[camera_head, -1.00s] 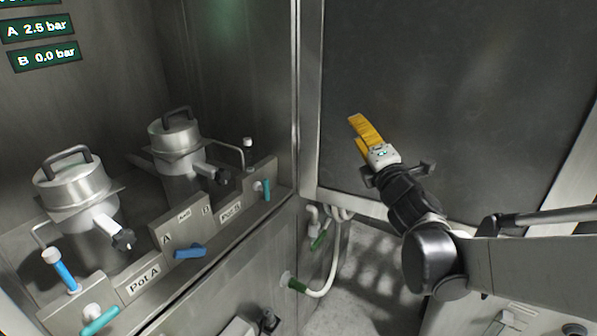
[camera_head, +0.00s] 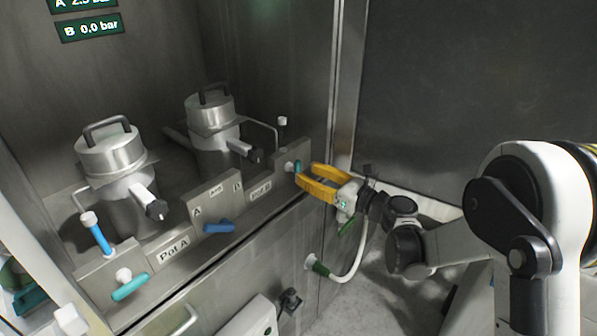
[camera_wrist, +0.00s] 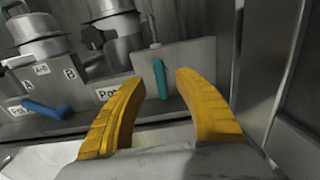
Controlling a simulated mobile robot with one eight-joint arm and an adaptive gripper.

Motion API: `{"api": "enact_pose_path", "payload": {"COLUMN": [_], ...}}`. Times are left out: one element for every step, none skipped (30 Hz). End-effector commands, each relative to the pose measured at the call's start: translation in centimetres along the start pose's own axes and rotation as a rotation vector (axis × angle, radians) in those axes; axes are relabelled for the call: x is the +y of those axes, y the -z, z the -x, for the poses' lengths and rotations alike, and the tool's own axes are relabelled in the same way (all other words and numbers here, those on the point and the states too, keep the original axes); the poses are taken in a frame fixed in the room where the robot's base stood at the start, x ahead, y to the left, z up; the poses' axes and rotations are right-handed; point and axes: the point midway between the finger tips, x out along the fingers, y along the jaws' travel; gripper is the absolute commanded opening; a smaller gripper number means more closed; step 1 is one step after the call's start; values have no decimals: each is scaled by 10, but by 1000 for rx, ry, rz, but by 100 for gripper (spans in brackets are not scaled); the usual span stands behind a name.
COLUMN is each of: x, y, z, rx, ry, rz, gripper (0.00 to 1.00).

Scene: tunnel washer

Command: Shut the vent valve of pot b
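Pot B (camera_head: 216,148) is the rear steel pot, beside the panel label "Pot B" (camera_head: 261,190). A teal lever (camera_head: 298,167) is on the panel right of that label, and it hangs roughly vertical in the wrist view (camera_wrist: 161,80). The pictures do not label which handle is the vent valve. My gripper (camera_head: 302,178) is open, its yellow fingers pointing at the panel. In the wrist view its fingertips (camera_wrist: 160,78) appear on either side of the teal lever, with gaps on both sides. I cannot tell how far the lever reaches between them.
Pot A (camera_head: 112,175) stands nearer, with a blue handle (camera_head: 97,235) and a teal lever (camera_head: 130,288). A blue lever (camera_head: 218,227) sits on the middle panel. A white hose (camera_head: 355,262) hangs below my gripper. The display reads B 0.0 bar (camera_head: 91,30).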

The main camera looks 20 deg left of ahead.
Motion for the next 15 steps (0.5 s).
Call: {"api": "enact_pose_path", "payload": {"x": [1,1,1,1,1,0,0,0,0,0,0,0,0,0,0], "y": [2,2,2,2,1,1,1,0,0,0,0,-1,-1,-1,-1], "z": [-10,-15,-21,-25,-29,-33,-35,-37,-39,-40,-41,-41,-42,-42,-42], "rx": [0,0,0,0,-1,-1,-1,-1,-1,-1,-1,-1,-1,-1,-1], "ry": [-3,-2,-1,-2,-2,-1,0,1,1,1,1,1,1,1,1], "rz": [0,-1,-1,-1,-1,-1,-1,-1,-2,-2,-2,-2,-2,-2,-2], "gripper": [38,38,38,38,38,38,38,38,38,38,38,38,38,38,38]}}
